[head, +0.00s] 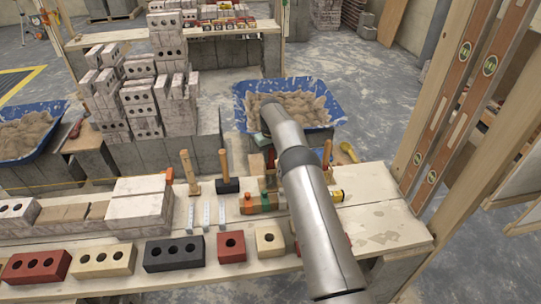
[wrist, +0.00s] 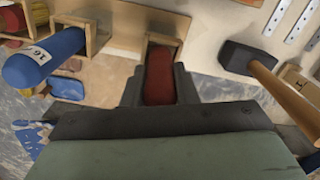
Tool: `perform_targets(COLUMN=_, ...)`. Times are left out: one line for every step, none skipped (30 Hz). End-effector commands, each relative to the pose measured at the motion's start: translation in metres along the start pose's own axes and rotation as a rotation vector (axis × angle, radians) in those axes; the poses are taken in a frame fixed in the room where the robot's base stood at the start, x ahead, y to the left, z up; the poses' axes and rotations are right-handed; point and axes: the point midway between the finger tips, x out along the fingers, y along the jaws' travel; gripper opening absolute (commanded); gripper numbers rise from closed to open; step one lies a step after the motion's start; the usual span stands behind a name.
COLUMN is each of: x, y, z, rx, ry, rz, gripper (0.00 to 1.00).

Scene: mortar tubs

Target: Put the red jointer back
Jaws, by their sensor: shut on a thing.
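In the wrist view, my gripper (wrist: 158,88) is shut on the red jointer (wrist: 160,76), with a dark finger on each side of its rounded red body. The jointer's far end is at a small wooden holder (wrist: 163,40), whose walls frame it. I cannot tell how deep it sits in the holder. The rest of the jointer is hidden by the gripper's body. In the head view my arm covers the gripper and the jointer.
A blue-handled tool (wrist: 45,56) marked 16 sits in a neighbouring wooden holder on the left. In the head view, bricks (head: 174,254) line the bench front, and a blue tub (head: 335,107) of mortar stands behind the bench.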

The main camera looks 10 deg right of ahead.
Motion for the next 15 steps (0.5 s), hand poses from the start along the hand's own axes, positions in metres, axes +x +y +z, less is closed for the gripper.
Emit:
perform_targets(x=0.0010, y=0.0000, z=-0.0001, rx=0.000, ry=0.000, rz=0.000, gripper=0.00)
perform_targets(x=0.0014, y=0.0000, z=-0.0001, rx=0.000, ry=0.000, rz=0.000, gripper=0.00)
perform_targets(x=0.0018, y=0.0000, z=-0.0001, rx=0.000, ry=0.000, rz=0.000, gripper=0.00)
perform_targets(x=0.0022, y=0.0000, z=-0.0001, rx=0.000, ry=0.000, rz=0.000, gripper=0.00)
perform_targets(x=0.0026, y=0.0000, z=-0.0001, rx=0.000, ry=0.000, rz=0.000, gripper=0.00)
perform_targets(x=0.0025, y=0.0000, z=-0.0001, rx=0.000, ry=0.001, rz=0.000, gripper=0.29)
perform_targets(x=0.0021, y=0.0000, z=-0.0001, rx=0.000, ry=0.001, rz=0.000, gripper=0.37)
perform_targets(x=0.0020, y=0.0000, z=-0.0001, rx=0.000, ry=0.001, rz=0.000, gripper=0.46)
perform_targets(x=0.0020, y=0.0000, z=-0.0001, rx=0.000, ry=0.000, rz=0.000, gripper=0.52)
perform_targets(x=0.0020, y=0.0000, z=-0.0001, rx=0.000, ry=0.000, rz=0.000, gripper=0.52)
perform_targets(x=0.0021, y=0.0000, z=-0.0001, rx=0.000, ry=0.000, rz=0.000, gripper=0.52)
perform_targets(x=0.0021, y=0.0000, z=-0.0001, rx=0.000, ry=0.000, rz=0.000, gripper=0.52)
perform_targets(x=0.0021, y=0.0000, z=-0.0001, rx=0.000, ry=0.000, rz=0.000, gripper=0.52)
perform_targets(x=0.0021, y=0.0000, z=-0.0001, rx=0.000, ry=0.000, rz=0.000, gripper=0.52)
perform_targets(x=0.0025, y=0.0000, z=0.0001, rx=0.000, ry=0.000, rz=0.000, gripper=0.52)
